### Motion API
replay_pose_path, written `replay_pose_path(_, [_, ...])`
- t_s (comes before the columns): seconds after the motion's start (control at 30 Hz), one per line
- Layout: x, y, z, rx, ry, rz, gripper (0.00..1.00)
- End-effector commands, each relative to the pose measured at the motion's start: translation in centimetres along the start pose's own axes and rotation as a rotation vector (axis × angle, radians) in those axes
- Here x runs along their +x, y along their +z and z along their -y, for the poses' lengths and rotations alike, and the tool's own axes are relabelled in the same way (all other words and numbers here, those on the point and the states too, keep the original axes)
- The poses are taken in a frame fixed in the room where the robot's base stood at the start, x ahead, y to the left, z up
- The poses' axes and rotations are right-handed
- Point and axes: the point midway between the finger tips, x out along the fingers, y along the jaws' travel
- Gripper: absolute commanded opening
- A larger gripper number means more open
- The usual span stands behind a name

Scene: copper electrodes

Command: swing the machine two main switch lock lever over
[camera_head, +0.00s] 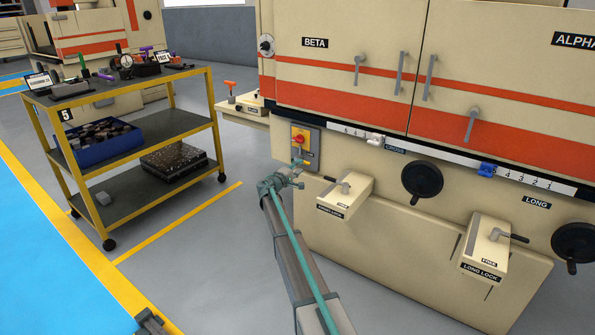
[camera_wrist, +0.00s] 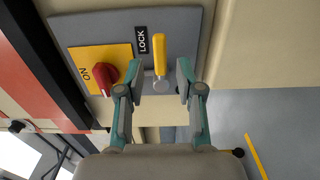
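The main switch lock lever (camera_wrist: 159,56) is a yellow handle on a grey pivot, beside the black LOCK label (camera_wrist: 142,41) on a grey switch plate (camera_wrist: 185,22). In the wrist view the lever points up the picture. The red main switch knob (camera_wrist: 104,76) sits on a yellow panel marked ON. My gripper (camera_wrist: 161,82) is open, with a finger on each side of the lever's lower part and gaps showing. In the head view my gripper (camera_head: 297,178) is at the switch box (camera_head: 306,143) on the beige machine; the lever is hard to make out there.
The cross lock block (camera_head: 345,192) and a black handwheel (camera_head: 422,179) stick out to the right of my gripper. A yellow-framed trolley (camera_head: 190,124) stands at left, with open grey floor between it and the machine.

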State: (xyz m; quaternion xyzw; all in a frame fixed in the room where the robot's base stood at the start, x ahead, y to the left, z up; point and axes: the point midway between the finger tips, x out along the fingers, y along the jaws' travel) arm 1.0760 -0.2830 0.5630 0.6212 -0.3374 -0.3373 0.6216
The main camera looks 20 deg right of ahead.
Motion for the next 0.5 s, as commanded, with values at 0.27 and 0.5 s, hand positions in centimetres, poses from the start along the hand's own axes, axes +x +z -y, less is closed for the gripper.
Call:
replay_pose_path(0.27, [3.2,-0.1,-0.1,0.000,0.000,0.001,0.36])
replay_pose_path(0.5, [3.6,0.0,0.1,0.001,0.000,0.000,0.36])
